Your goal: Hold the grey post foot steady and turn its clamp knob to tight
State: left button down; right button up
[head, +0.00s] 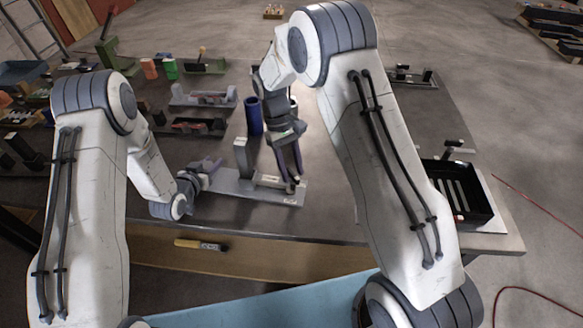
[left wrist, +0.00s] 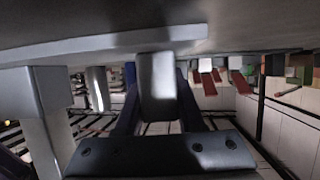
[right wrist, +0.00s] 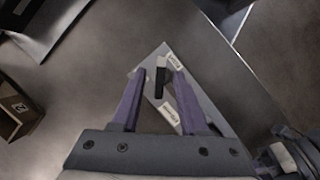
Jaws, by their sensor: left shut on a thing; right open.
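The grey post foot (head: 232,186) is a flat plate with an upright grey block near its left end; it lies near the table's front edge. My left gripper (head: 213,166) is at its left end. In the left wrist view, the left gripper's fingers (left wrist: 160,90) are shut on a grey block (left wrist: 158,75) of the foot. My right gripper (head: 292,184) points down over the right end. In the right wrist view, the right gripper (right wrist: 154,82) is open, with the dark clamp knob (right wrist: 161,77) between its fingertips, near two white labels. I cannot tell whether the fingers touch it.
A blue cylinder (head: 254,116) stands behind the foot. Similar grey assemblies (head: 203,97) sit further back on the table. A black tray (head: 462,193) stands at the right.

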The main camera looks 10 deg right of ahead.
grip_shut()
jog(key=shift+m, duration=0.4)
jog(key=m+y, duration=0.1)
jog(key=m, duration=0.2)
jog(key=shift+d+m+y, duration=0.1)
jog(key=shift+m+y, duration=0.2)
jog(key=shift+m, duration=0.1)
jog(key=m+y, duration=0.1)
jog(key=m, duration=0.3)
jog(key=shift+d+y, duration=0.1)
jog(key=shift+y, duration=0.2)
jog(key=shift+m, duration=0.3)
grip_release()
